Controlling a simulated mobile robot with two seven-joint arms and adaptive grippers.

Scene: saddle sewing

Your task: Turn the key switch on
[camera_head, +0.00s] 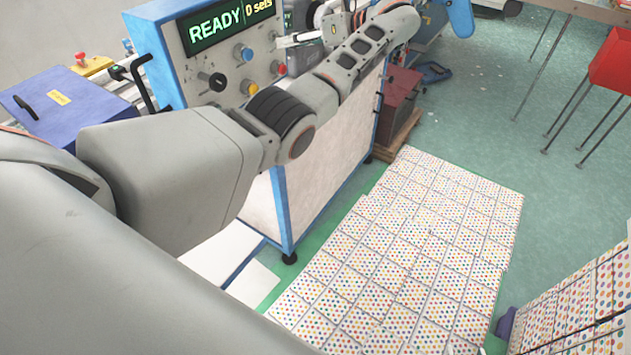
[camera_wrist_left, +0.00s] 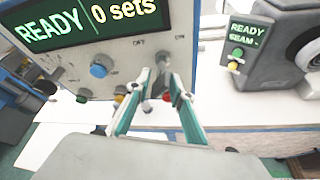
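The blue-framed control panel (camera_wrist_left: 75,60) shows "READY | 0 sets". In the head view my left arm crosses the panel, and the gripper (camera_head: 300,38) is at the panel's right side, partly behind the wrist. The key switch is not clear there. My right gripper is not in view.
A second READY machine (camera_wrist_left: 262,50) stands right.

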